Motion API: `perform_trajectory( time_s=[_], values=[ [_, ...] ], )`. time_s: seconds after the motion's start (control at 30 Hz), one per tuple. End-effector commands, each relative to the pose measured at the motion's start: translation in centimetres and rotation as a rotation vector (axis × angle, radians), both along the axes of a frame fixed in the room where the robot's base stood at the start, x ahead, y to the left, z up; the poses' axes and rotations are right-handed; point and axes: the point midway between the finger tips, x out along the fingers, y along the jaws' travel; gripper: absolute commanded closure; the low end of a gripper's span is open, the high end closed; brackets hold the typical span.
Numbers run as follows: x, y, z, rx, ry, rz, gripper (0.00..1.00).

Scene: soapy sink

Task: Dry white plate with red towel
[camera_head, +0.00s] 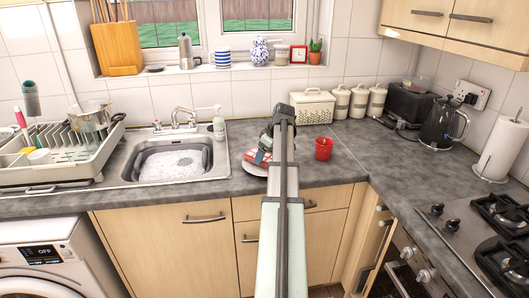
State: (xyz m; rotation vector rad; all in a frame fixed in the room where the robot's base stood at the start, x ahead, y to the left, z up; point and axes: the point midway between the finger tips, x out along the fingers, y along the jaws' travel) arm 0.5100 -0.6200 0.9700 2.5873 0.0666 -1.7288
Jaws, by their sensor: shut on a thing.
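The white plate (252,170) lies on the grey worktop, right of the sink, and only its left edge shows. The red towel (265,156) appears as a small red patch with some white and blue, just above the plate. My gripper (263,146) is over the plate, shut on the red towel. My arm and gripper hide most of the plate and part of the towel. I cannot tell whether the towel touches the plate.
The sink (220,172) holds a grey tub of suds (172,165). A dish rack (60,172) stands at left. A red cup (323,148) stands close right of my arm. A lattice basket (313,106) and canisters (341,101) line the back.

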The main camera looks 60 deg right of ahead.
Motion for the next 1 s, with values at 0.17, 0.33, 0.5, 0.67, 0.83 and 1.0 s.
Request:
perform_trajectory(
  time_s=[0.17, 0.33, 0.5, 0.67, 0.83, 1.0],
  values=[
    [2.1, -1.1, 0.0, 0.001, 0.000, 0.001, 0.59],
    [3.7, -1.7, 0.1, 0.000, -0.001, 0.001, 0.59],
    [5.3, -2.3, 0.1, 0.000, -0.001, 0.000, 0.59],
    [4.2, -1.0, -0.1, 0.000, -0.001, -0.001, 0.59],
    [2.9, 0.2, 0.0, 0.000, 0.000, -0.001, 0.59],
    [1.7, 1.4, 0.0, 0.000, 0.000, 0.000, 0.59]
  ],
)
